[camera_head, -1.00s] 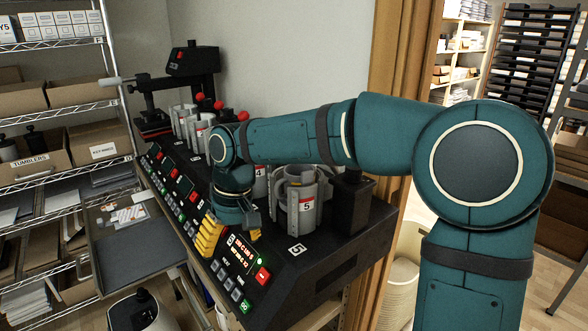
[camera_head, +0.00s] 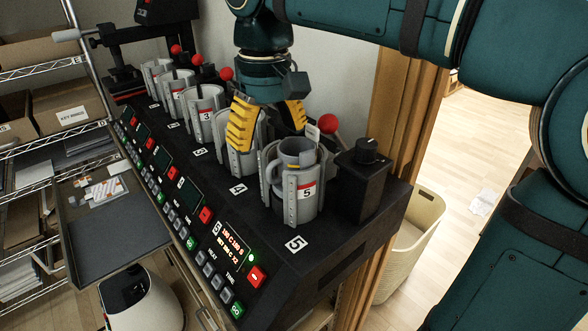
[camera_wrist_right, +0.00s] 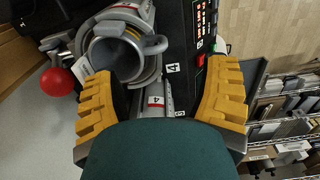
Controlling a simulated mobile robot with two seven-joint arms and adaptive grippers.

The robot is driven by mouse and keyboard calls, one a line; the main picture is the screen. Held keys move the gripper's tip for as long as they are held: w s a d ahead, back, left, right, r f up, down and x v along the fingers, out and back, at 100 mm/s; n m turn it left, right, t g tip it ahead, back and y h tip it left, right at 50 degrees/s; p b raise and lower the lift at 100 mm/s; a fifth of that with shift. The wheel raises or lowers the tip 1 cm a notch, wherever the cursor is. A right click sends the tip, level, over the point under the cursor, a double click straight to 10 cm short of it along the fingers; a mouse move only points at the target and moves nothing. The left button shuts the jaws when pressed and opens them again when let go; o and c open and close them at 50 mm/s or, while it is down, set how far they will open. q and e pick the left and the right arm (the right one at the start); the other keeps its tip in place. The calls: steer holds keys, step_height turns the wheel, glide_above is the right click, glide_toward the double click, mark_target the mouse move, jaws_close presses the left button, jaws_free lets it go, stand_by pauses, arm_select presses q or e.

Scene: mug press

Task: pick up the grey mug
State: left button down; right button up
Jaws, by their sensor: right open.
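The grey mug (camera_head: 292,150) sits upright in the press clamp (camera_head: 303,200) labelled 5, nearest the right end of the press row. In the right wrist view the mug (camera_wrist_right: 113,58) is at upper left, seen into its mouth, with its handle (camera_wrist_right: 154,45) pointing right. My right gripper (camera_head: 268,118) is open and points down over the clamp labelled 4, just left of the mug. Its two yellow fingers show in the wrist view (camera_wrist_right: 160,88) with nothing gripped between them; the mug is apart from them. My left gripper is not in view.
More press clamps, such as the one labelled 3 (camera_head: 206,113), stand to the left. A red ball knob (camera_head: 328,123) and a black post (camera_head: 362,180) stand close behind and right of the mug. A black tray (camera_head: 118,235) lies left of the press.

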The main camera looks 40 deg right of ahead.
mark_target(275, 166)
step_height(275, 166, down, 3)
steer(key=shift+f, duration=0.15)
steer(key=shift+s+d+f+b, duration=0.1)
steer(key=shift+f+b, duration=0.2)
steer(key=shift+f, duration=0.6)
steer(key=shift+w+d+f+b, duration=0.15)
steer(key=shift+f+b, duration=0.1)
steer(key=shift+f, duration=0.6)
steer(key=shift+s+d+f+b, duration=0.15)
steer(key=shift+f+b, duration=0.15)
steer(key=shift+f, duration=0.6)
jaws_close()
